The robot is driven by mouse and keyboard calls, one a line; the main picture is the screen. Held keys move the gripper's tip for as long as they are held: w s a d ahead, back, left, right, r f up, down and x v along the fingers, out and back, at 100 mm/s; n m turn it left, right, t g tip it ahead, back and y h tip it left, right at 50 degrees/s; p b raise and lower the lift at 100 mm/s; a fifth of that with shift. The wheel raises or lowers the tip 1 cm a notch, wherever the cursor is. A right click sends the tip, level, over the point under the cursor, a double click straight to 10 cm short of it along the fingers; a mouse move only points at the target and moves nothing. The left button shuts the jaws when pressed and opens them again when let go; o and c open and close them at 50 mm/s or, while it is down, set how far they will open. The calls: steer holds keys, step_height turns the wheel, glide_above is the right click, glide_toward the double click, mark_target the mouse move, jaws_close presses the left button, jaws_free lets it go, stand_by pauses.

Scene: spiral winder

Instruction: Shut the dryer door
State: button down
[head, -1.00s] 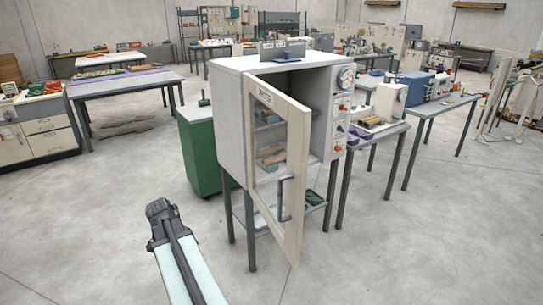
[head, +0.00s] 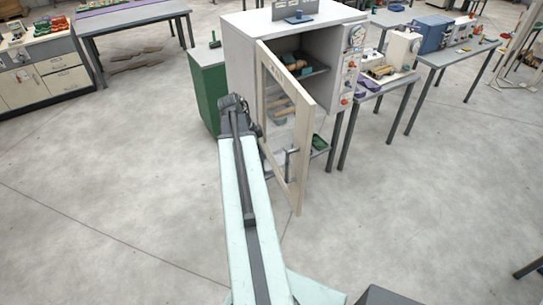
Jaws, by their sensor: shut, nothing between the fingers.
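The dryer (head: 237,53) is a pale grey cabinet on dark legs with a control panel (head: 350,66) on its right side. Its door (head: 305,118) stands wide open, swung out toward me, hinged on the left, with a glass pane and a dark handle (head: 288,163). Shelves inside hold several small items. My gripper (head: 236,101) is at the end of my extended arm, just left of the door's hinge side in the picture. Its fingers are too small to make out. I cannot tell whether it touches the door or cabinet.
A green cabinet (head: 207,92) stands left of the dryer, close behind my gripper. A table (head: 133,16) and drawer unit (head: 42,77) are at the left. Benches with equipment (head: 448,54) stand at the right. The floor in front is clear.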

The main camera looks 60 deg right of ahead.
steer(key=s+d+f+b, duration=0.4)
steer(key=s+f+b, duration=0.1)
steer(key=f+b, duration=0.2)
steer(key=shift+s+f, duration=0.4)
steer(key=shift+f, duration=0.2)
